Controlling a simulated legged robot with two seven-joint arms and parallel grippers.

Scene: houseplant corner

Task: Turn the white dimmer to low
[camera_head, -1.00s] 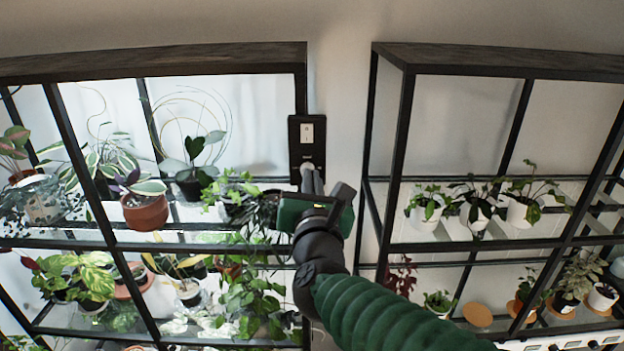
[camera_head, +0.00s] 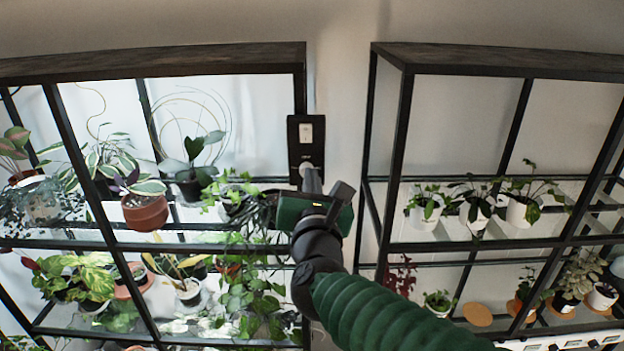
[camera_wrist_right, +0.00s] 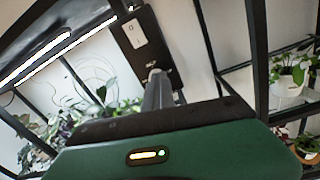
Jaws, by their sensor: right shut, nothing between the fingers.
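The knob's setting is not readable. My left gripper is out of view.
Another shelf (camera_head: 404,130) with potted plants stands to the right. Bare wall (camera_head: 345,110) lies between.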

